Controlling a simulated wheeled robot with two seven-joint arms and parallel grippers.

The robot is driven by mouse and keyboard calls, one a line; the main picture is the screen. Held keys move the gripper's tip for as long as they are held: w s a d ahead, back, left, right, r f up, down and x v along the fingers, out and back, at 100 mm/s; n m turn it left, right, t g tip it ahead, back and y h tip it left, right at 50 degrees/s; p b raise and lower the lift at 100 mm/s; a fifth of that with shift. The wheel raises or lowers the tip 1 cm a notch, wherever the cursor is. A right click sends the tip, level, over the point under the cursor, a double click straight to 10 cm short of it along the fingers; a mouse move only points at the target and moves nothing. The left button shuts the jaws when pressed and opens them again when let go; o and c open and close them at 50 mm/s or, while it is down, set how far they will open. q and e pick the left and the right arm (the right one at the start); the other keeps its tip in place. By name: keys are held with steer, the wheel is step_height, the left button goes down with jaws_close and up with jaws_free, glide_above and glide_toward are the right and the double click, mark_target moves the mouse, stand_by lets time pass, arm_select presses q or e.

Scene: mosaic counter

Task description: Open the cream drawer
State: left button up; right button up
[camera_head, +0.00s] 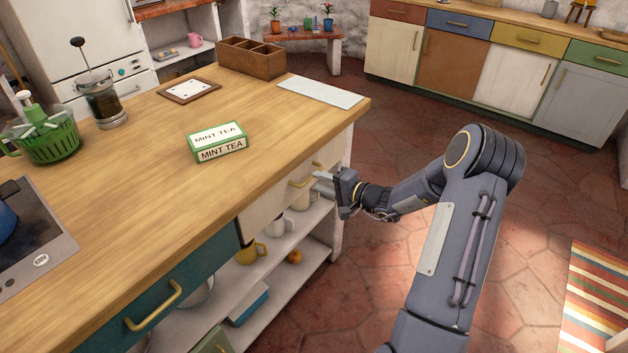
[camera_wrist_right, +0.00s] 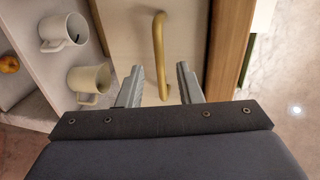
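The cream drawer (camera_head: 262,212) is in the front of the wooden counter, below its top, and looks shut. Its brass handle (camera_head: 304,178) is partly hidden by my right gripper (camera_head: 322,182) in the head view. In the right wrist view the drawer front (camera_wrist_right: 185,20) faces the camera, and the handle (camera_wrist_right: 160,50) runs up the picture. My right gripper (camera_wrist_right: 160,88) is open, with its two fingers apart on either side of the handle's lower end. I cannot tell whether a finger touches it. My left gripper is not in view.
A teal drawer (camera_head: 165,300) with a brass handle is nearer in the same counter. Below the cream drawer, an open shelf (camera_head: 318,222) holds mugs (camera_wrist_right: 90,80). A mint tea box (camera_head: 218,142) lies on the countertop (camera_head: 150,180). The tiled floor (camera_head: 390,280) beside the counter is clear.

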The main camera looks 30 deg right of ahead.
mark_target(311, 179)
steer(key=shift+x, duration=1.65)
steer(key=shift+s, duration=0.1)
steer(key=shift+c, duration=0.4)
jaws_close()
